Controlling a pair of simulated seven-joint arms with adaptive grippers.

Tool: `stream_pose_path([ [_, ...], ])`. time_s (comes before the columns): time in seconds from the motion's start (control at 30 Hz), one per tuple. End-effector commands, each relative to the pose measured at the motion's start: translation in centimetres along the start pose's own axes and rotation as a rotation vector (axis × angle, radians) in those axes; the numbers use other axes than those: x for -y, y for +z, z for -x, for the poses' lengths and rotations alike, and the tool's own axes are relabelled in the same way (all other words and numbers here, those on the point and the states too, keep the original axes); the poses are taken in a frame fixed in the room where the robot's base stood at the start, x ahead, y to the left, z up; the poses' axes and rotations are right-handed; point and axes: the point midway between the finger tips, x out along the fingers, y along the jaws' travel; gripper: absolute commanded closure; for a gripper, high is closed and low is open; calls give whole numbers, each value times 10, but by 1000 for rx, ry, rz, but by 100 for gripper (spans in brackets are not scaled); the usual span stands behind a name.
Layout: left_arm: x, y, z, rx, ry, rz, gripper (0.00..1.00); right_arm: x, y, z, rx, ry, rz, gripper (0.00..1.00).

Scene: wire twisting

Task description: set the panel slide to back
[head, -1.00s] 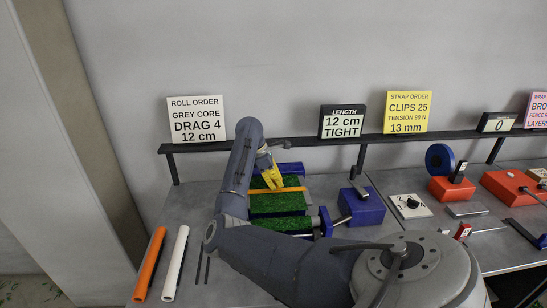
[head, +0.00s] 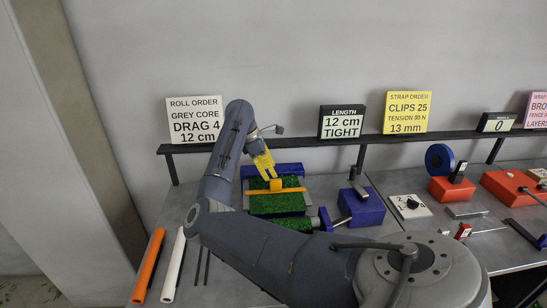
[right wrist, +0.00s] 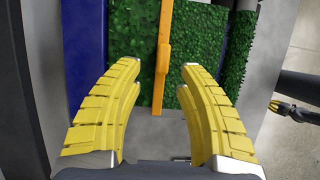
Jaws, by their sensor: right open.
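An orange bar (head: 260,192) with a raised orange block (head: 276,184) lies across a green turf-covered bed (head: 278,208) in a blue-ended fixture; I take it as the panel slide. My right gripper (head: 267,176), with yellow fingers, is just above and beside the block, apart from it. In the right wrist view, the right gripper (right wrist: 160,66) is open and empty. The bar (right wrist: 159,95) and its block (right wrist: 162,58) show between and beyond the fingertips. My left gripper is not in view.
A blue block (head: 362,207) with a post stands right of the bed. Orange (head: 149,266) and white (head: 174,265) rolls lie at the left. A dark rail (head: 300,142) with signs runs behind. Bare grey table lies left of the bed.

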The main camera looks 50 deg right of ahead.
Motion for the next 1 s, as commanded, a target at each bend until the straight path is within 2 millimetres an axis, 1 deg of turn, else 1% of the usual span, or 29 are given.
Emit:
stream_pose_path([
  [0.03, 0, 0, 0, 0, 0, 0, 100, 0, 0, 10, -3, 2, 1, 62],
  [0.2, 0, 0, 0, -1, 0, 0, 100, 0, -1, 34, -3, 1, 2, 62],
  [0.4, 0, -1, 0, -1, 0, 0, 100, 0, 0, 51, 0, 0, 1, 62],
  [0.6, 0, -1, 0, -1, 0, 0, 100, 0, 0, 57, -1, 0, 1, 62],
  [1.0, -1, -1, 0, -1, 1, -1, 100, 0, 0, 57, 2, -1, 2, 62],
])
